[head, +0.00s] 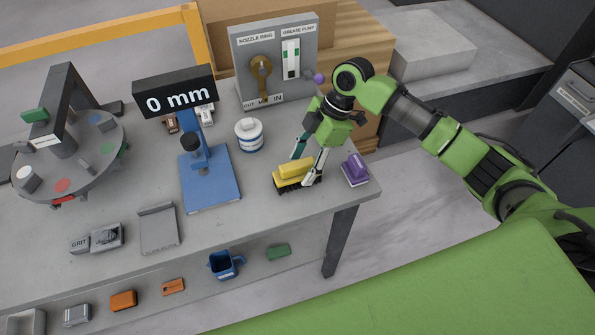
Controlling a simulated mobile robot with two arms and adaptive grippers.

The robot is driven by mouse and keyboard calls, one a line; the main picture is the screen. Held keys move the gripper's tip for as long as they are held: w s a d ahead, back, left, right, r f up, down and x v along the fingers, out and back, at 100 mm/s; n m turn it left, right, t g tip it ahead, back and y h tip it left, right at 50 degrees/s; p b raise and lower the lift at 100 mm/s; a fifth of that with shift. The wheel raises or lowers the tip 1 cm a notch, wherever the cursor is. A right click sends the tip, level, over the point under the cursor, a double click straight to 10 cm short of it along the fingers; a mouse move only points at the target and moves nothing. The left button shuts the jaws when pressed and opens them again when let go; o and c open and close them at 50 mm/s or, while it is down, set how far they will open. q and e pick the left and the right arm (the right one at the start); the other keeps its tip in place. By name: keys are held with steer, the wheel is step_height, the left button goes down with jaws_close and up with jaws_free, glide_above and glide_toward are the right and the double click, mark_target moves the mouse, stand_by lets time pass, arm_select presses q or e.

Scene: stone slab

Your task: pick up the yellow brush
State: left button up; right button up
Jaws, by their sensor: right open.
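The yellow brush (296,170) lies on the grey stone table (250,208) near its right edge, with dark bristles underneath. My right gripper (306,168) points down over it, its fingers open. One finger is at the far side of the brush and the other is in front of its right part. I cannot tell whether the fingers touch it. My left gripper is not in view.
A purple brush (355,169) sits close to the right, by the table edge. A white and blue jar (249,135) and a blue gauge stand (210,178) are to the left. A grey panel (275,62) with a lever stands behind.

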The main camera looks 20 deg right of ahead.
mark_target(297, 174)
steer(key=x, duration=0.1)
steer(key=p+x, duration=0.1)
steer(key=x, duration=0.1)
steer(key=shift+s+a, duration=0.2)
steer(key=shift+a, duration=0.1)
steer(key=shift+w+f, duration=0.1)
steer(key=shift+f, duration=0.2)
steer(key=c, duration=1.3)
steer(key=shift+r, duration=0.15)
